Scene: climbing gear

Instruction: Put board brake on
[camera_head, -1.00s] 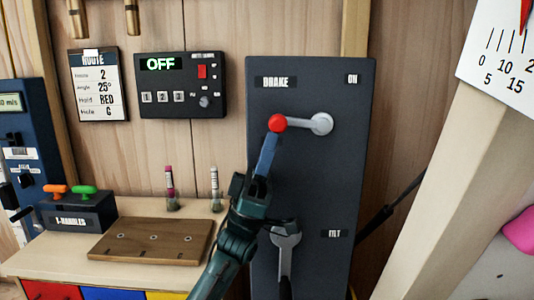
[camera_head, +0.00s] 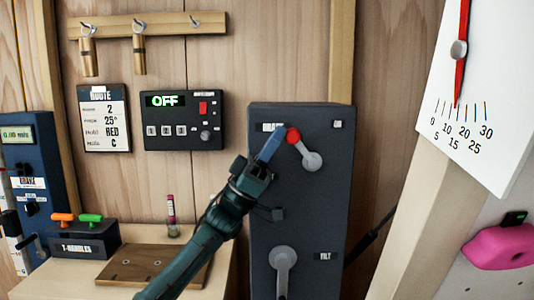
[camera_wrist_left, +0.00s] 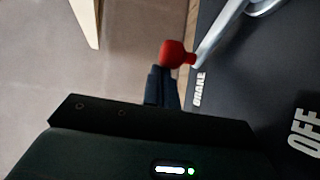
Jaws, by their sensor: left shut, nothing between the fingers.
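The brake lever is a grey arm (camera_head: 304,150) with a red knob (camera_head: 293,135) on the dark panel (camera_head: 323,202). It slants up and to the left from its pivot, below the BRAKE label. An ON label (camera_head: 337,124) is at the panel's upper right. My left gripper (camera_head: 272,147) is shut and empty, its blue-grey fingertips against or very close to the knob's left side. In the left wrist view the fingertips (camera_wrist_left: 162,80) are just below the red knob (camera_wrist_left: 174,53), and an OFF label (camera_wrist_left: 312,132) shows. My right gripper is out of view.
A second grey lever (camera_head: 283,262) is lower on the panel. To the left are the control box (camera_head: 184,120) reading OFF, a route card (camera_head: 104,117), a T-handle block (camera_head: 78,241) and a wooden board (camera_head: 150,266). A white angle dial (camera_head: 480,85) is at the right.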

